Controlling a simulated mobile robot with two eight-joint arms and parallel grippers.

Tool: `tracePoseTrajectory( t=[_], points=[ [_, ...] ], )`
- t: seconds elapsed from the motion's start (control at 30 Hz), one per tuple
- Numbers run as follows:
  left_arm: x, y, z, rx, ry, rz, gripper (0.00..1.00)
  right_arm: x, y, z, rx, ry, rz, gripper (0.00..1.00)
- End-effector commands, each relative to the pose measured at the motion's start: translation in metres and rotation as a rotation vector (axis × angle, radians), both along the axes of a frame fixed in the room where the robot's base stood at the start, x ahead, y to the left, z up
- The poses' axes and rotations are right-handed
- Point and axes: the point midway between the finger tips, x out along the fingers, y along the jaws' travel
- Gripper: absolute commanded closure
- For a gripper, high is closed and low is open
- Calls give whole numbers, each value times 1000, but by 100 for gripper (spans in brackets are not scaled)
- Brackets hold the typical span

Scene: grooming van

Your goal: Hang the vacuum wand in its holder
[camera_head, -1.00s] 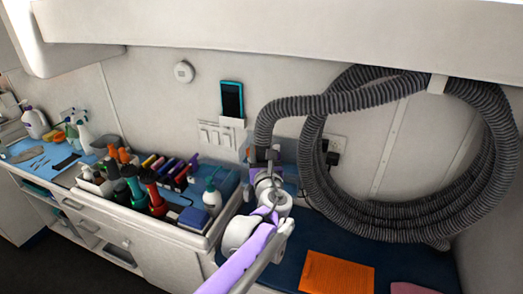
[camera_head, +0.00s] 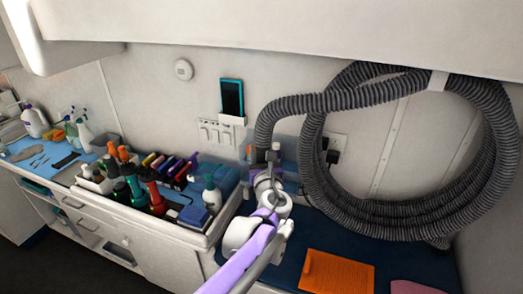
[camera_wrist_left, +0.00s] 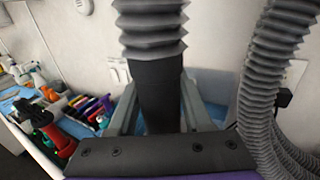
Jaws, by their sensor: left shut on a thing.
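The vacuum wand's black cuff (camera_wrist_left: 158,92) hangs from the end of the grey ribbed hose (camera_head: 285,105). In the left wrist view the cuff stands roughly upright between the fingers of my left gripper (camera_wrist_left: 160,105), which is shut on it. In the head view my left gripper (camera_head: 268,160) is below the hose end, in front of the wall and above the counter; the arm hides most of the wand. A white slotted wall fixture (camera_head: 216,133) is left of the gripper; I cannot tell if it is the wand holder. My right gripper is not in view.
The hose loops in a large coil from a wall hook (camera_head: 438,82) at right. A phone (camera_head: 231,97) sits above the slotted fixture. A tray of bottles and tools (camera_head: 180,226) stands at left. An orange folded towel (camera_head: 337,270) lies on the dark blue surface (camera_head: 400,262).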

Motion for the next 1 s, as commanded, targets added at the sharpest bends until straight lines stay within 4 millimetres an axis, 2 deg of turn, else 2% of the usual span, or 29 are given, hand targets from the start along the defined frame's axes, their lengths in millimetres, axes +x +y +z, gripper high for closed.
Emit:
tracePoseTrajectory(
  t=[0.27, 0.3, 0.5, 0.7, 0.8, 1.0],
  points=[
    [0, 0, -1, 1, -1, 0, 100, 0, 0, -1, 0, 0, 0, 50],
    [0, 0, -1, 1, -1, 0, 49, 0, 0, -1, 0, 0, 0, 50],
    [0, 0, -1, 1, -1, 0, 15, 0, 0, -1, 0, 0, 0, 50],
    [0, 0, -1, 1, 0, 0, 15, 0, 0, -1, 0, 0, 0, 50],
    [0, 0, -2, 0, 0, 0, 0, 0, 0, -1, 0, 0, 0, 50],
    [0, 0, -2, 0, 0, 0, 0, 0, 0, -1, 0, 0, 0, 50]
  ],
)
